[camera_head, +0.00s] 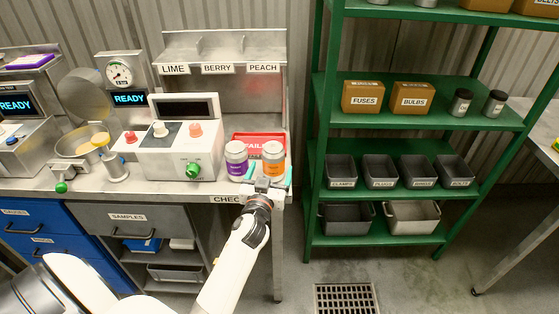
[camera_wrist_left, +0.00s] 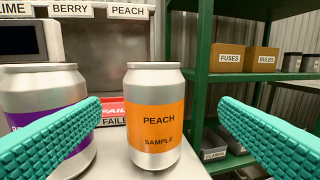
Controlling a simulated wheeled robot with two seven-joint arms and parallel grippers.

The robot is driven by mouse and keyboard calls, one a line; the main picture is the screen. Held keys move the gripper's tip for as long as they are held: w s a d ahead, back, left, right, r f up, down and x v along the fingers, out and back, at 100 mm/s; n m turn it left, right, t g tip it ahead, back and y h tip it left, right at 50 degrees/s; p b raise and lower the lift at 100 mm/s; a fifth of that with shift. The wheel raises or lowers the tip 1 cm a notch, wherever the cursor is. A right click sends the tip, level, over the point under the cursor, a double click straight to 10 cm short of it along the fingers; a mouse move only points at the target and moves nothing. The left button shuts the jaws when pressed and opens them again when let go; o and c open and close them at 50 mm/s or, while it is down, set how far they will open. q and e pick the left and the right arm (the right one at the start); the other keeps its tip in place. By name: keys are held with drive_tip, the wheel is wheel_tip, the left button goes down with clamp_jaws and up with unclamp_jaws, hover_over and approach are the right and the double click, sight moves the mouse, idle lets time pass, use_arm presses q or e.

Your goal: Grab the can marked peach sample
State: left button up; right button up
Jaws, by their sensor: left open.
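The peach sample can (camera_head: 273,157) has an orange label and stands upright near the right end of the steel bench. In the left wrist view the can (camera_wrist_left: 155,120) faces me, with "PEACH SAMPLE" readable. My left gripper (camera_head: 268,177) is open at the bench's front edge. Its teal fingers show on either side of the peach can in the left wrist view, with visible gaps; the can is not gripped. A purple-labelled can (camera_head: 236,160) stands just left of it, partly behind the left finger in the left wrist view (camera_wrist_left: 50,92). My right gripper is not in view.
A red FAIL tray (camera_head: 258,137) lies behind the cans. Lanes marked LIME, BERRY and PEACH (camera_head: 263,68) stand at the back. A white control box (camera_head: 165,155) is to the left. A green shelf rack (camera_head: 312,160) stands right of the bench.

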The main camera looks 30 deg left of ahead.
sight(273, 164)
use_arm(q)
drive_tip(key=x, duration=0.3)
drive_tip(key=shift+w, duration=0.15)
drive_tip(key=shift+w+a+r+p, duration=0.1)
drive_tip(key=shift+w+a+p, duration=0.05)
drive_tip(key=shift+w+p, duration=0.15)
drive_tip(key=x, duration=0.2)
drive_tip(key=p+x, duration=0.1)
drive_tip(key=x, duration=0.1)
drive_tip(key=shift+a, duration=0.4)
drive_tip(key=shift+w, duration=0.15)
drive_tip(key=shift+c, duration=1)
drive_tip(key=shift+r, duration=0.1)
drive_tip(key=c, duration=1.1)
